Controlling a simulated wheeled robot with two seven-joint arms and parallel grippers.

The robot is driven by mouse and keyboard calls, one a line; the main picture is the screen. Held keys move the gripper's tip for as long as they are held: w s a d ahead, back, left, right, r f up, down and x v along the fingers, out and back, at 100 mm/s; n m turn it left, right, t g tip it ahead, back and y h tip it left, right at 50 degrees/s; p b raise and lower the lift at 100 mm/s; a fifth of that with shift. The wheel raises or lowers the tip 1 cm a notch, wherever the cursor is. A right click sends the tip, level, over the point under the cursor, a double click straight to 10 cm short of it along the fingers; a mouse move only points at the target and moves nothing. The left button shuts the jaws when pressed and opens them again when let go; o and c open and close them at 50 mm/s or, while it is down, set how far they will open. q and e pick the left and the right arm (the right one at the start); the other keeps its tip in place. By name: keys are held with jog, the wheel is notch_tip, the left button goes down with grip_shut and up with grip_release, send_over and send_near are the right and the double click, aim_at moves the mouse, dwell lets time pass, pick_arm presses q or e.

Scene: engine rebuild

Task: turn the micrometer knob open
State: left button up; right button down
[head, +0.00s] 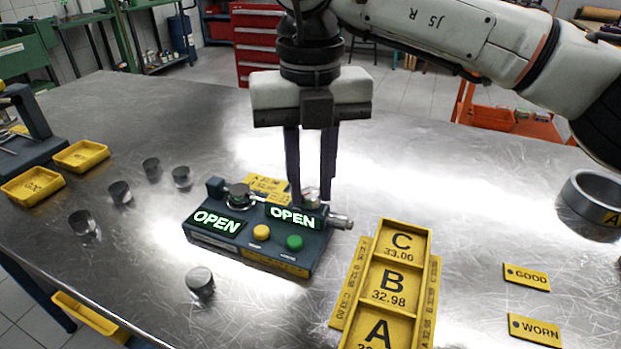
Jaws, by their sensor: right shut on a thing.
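The micrometer station is a dark blue-grey box (213,239) on the steel bench, with two lit green displays that both read OPEN. A silver micrometer barrel (341,222) sticks out at its right end. My right gripper (312,193) points straight down at the right rear of the station, its two dark fingers shut on a small metallic piece between the tips, taken as the micrometer knob. The right display partly hides the fingertips and this piece. A round grey metal part (239,192) sits on top at the station's left. My left gripper is not in view.
Several metal cylinders stand left of the station, one (200,281) close in front. A yellow tray (383,262) marked A, B, C lies to the right, with GOOD (526,277) and WORN (534,329) plates beyond. A steel ring (592,203) stands far right.

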aim_at(311, 192)
jog(key=c, duration=1.5)
grip_release()
notch_tip(311, 192, up, 10)
jog(key=shift+r+p, duration=0.2)
jog(key=shift+p, duration=0.4)
